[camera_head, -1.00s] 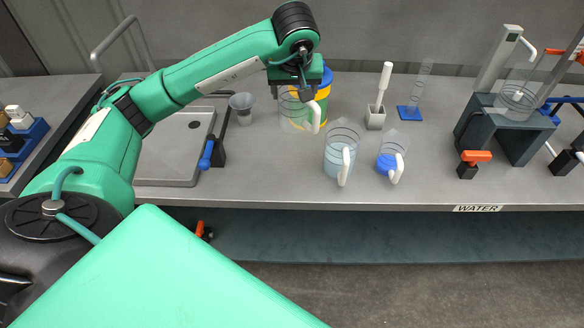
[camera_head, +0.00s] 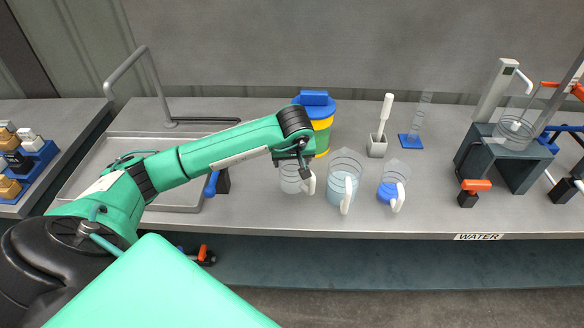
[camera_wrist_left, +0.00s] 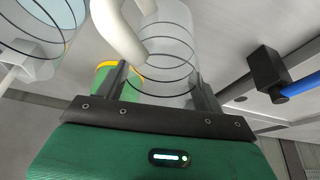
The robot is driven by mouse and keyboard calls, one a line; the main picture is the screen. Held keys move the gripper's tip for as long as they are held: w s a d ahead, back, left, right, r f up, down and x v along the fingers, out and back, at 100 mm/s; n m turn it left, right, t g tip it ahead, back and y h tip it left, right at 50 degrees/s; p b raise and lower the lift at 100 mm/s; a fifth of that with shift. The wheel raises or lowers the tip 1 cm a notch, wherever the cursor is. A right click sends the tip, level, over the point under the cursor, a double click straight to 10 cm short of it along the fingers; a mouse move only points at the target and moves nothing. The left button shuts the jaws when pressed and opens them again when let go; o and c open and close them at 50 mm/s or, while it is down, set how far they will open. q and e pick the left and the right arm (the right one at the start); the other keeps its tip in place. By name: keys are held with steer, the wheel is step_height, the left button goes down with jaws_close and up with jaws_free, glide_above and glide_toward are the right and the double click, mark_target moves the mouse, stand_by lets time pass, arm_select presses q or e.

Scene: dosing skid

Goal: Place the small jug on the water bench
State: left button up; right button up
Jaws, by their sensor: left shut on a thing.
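The small jug, clear with dark rings and a white handle, shows in the head view (camera_head: 289,181) below my left gripper (camera_head: 301,163). In the left wrist view the small jug (camera_wrist_left: 168,58) is between the two dark fingers of my left gripper (camera_wrist_left: 162,88), which is shut on it. It is upright over the front half of the grey water bench (camera_head: 262,215). I cannot tell whether its base touches the top. My forearm hides part of the bench behind it. My right gripper is not in view.
A larger jug (camera_head: 343,187) with pale liquid stands just right of the held jug, then a jug with blue contents (camera_head: 389,190). A sink (camera_head: 95,160) lies left.

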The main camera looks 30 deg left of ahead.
arm_select(q)
step_height(320, 180, down, 4)
steer(key=shift+r+p, duration=0.2)
steer(key=shift+p, duration=0.15)
steer(key=shift+f, duration=0.25)
steer(key=o, duration=1)
steer(key=shift+o, duration=0.2)
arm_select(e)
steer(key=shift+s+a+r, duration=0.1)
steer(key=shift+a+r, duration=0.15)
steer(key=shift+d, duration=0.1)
